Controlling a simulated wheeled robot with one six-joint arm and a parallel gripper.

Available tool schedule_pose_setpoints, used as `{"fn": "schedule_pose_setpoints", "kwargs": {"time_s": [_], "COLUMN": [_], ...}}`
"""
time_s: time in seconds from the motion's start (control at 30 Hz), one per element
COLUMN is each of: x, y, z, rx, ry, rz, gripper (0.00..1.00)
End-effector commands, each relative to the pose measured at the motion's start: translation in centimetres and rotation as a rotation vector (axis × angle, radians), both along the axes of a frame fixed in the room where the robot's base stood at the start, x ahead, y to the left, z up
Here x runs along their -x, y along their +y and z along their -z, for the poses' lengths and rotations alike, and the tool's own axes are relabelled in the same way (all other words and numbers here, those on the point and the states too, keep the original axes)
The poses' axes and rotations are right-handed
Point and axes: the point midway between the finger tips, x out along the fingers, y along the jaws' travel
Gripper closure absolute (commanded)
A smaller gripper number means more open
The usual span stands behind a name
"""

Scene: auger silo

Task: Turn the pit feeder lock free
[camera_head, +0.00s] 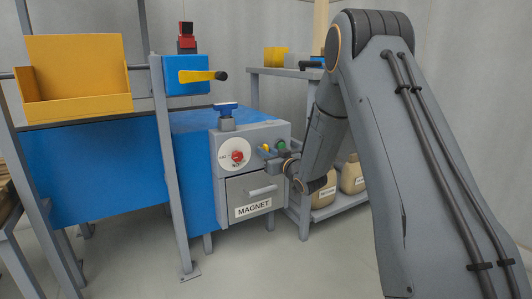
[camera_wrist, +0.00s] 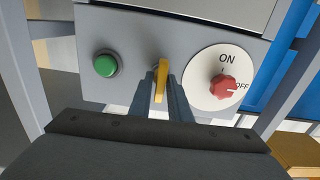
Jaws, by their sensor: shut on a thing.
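A grey control box (camera_head: 272,133) carries a row of controls on its front. The yellow lock handle (camera_head: 265,147) is a narrow piece between the green button and the red knob. In the wrist view the yellow handle (camera_wrist: 161,68) stands lengthwise, up and down the picture. My gripper (camera_wrist: 161,88) is shut on it, one finger on each side, and the fingers hide part of its sides. In the head view my gripper (camera_head: 276,157) is at the box front. No label for the lock is readable.
A green button (camera_wrist: 105,64) and a red knob (camera_wrist: 222,87) on a white ON/OFF dial (camera_wrist: 198,88) flank the handle. The knob's white mark points towards OFF. A MAGNET drawer (camera_head: 240,191) lies below. A yellow lever (camera_head: 200,76) juts out above. Shelving (camera_head: 303,215) stands close right.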

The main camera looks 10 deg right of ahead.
Motion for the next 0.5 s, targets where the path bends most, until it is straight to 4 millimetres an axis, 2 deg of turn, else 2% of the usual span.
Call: {"fn": "schedule_pose_setpoints", "kwargs": {"time_s": [0.27, 0.5], "x": [0.1, 0.19], "y": [0.08, 0.19], "z": [-0.1, -0.06], "rx": [0.126, 0.327], "ry": [-0.04, -0.104], "rz": [0.0, -0.001], "gripper": [1.0, 1.0]}}
